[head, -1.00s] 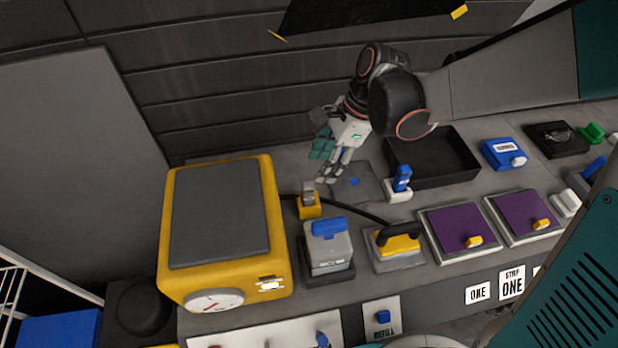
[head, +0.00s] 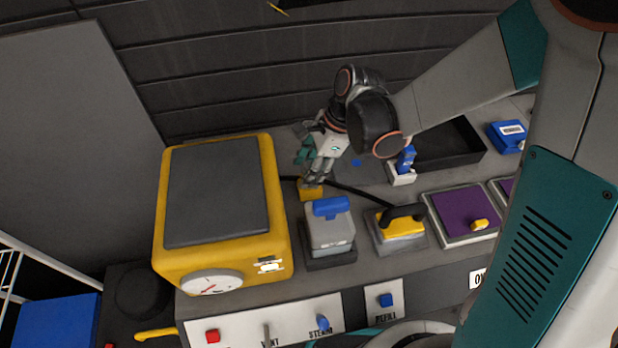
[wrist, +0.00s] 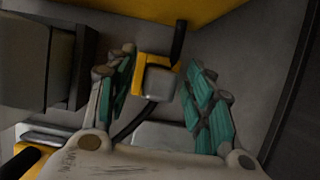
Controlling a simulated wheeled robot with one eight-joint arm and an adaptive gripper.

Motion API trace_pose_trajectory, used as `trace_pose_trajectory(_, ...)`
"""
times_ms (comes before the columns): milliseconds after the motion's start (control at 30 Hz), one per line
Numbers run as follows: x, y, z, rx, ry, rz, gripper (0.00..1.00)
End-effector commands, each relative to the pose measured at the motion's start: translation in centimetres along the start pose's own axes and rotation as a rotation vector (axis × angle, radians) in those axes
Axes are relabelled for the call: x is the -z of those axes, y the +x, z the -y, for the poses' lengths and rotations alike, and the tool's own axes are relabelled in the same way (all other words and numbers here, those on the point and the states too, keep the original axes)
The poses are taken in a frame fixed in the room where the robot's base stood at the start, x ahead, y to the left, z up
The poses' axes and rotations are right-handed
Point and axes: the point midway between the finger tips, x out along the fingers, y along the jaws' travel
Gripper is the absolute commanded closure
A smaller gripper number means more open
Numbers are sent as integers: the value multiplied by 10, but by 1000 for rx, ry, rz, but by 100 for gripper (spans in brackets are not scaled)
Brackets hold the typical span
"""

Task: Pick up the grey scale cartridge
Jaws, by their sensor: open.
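The grey scale cartridge (wrist: 160,83) is a small grey block seated in a yellow holder (wrist: 143,66), seen in the wrist view between my fingers. My gripper (wrist: 162,68) is open, with one teal-padded finger on each side of the cartridge and gaps showing on both sides. In the head view my gripper (head: 313,180) is right over the yellow holder (head: 311,193), and its fingers largely hide the cartridge there.
A large yellow machine (head: 270,215) stands left of the holder. A grey tank with a blue handle (head: 330,232) stands just in front. A black cable (head: 350,188) runs beside the holder. A yellow iron (head: 400,228) and a black tray (head: 465,160) are to the right.

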Motion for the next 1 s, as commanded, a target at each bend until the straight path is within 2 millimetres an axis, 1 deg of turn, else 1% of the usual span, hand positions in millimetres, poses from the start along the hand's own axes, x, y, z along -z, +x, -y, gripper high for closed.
trace_pose_trajectory(67, 0, -1, 0, 0, 0, 0, 52)
trace_pose_trajectory(167, 0, -1, 0, 0, 0, 0, 72)
trace_pose_trajectory(200, 0, -1, 0, 0, 0, 0, 81)
trace_pose_trajectory(267, 0, -1, 0, 0, 0, 0, 95)
trace_pose_trajectory(300, 0, -1, 0, 0, 0, 0, 100)
trace_pose_trajectory(567, 0, -1, 0, 0, 0, 0, 100)
trace_pose_trajectory(733, -2, -6, 0, 0, 0, 0, 100)
trace_pose_trajectory(867, -6, -16, 0, 0, 0, 0, 100)
trace_pose_trajectory(1000, -13, -33, 0, 0, 0, 0, 100)
